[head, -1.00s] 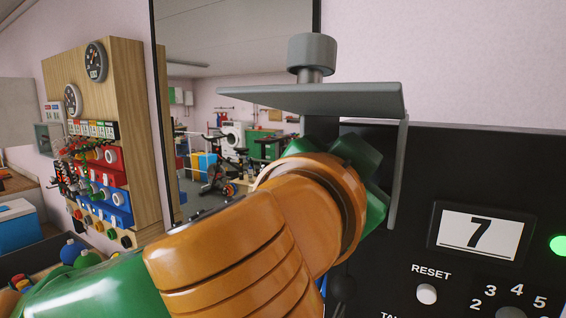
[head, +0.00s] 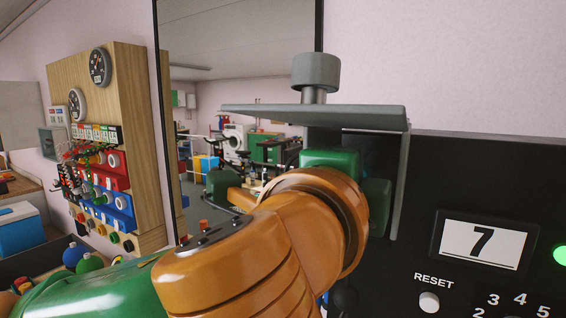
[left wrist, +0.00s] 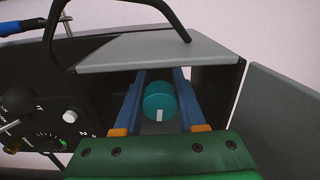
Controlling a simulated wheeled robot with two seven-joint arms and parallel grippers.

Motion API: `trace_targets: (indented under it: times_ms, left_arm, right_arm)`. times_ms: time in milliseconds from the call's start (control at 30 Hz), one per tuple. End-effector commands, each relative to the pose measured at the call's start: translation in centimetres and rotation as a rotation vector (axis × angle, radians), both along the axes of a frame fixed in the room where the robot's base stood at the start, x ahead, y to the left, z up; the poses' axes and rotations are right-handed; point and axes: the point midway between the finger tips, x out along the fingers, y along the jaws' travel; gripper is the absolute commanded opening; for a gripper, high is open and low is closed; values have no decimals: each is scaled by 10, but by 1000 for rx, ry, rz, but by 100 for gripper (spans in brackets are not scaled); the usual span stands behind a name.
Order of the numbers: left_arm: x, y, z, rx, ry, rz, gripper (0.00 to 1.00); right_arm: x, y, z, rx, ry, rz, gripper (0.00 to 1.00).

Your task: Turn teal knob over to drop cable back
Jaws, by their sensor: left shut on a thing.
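The teal knob (left wrist: 160,101) shows in the left wrist view under a grey hood (left wrist: 140,50), with a white mark at its lower edge. The blue fingers of my left gripper (left wrist: 159,104) lie on both sides of it, and the gripper is shut on the knob. In the head view my left gripper's green body (head: 330,160) is under the same hood (head: 315,118), and my orange wrist hides the knob. A thin black curved line (left wrist: 118,4) loops over the hood in the left wrist view; I cannot tell whether it is the cable. My right gripper is not in view.
A black panel with a display reading 7 (head: 482,244), a RESET button (head: 429,302) and a green light (head: 559,256) stands at the right. A grey cylinder (head: 316,73) rises above the hood. A mirror (head: 240,60) and a wooden board with gauges (head: 150,150) are further left.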

Motion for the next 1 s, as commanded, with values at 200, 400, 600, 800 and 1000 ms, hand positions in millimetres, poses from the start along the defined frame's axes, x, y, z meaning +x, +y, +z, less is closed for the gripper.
trace_targets:
  times_ms: [200,400,600,800,1000]
  left_arm:
    - [0,-1,-1,145,-92,-2,0]
    - [0,-1,-2,246,-159,-2,0]
    - [0,-1,-3,309,-200,-3,0]
    - [0,-1,-4,338,-218,-4,0]
    - [0,-1,-5,344,-221,-4,0]
  right_arm:
    - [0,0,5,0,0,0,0]
    - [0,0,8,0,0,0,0]
    - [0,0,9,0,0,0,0]
    - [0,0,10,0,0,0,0]
    - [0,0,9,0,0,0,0]
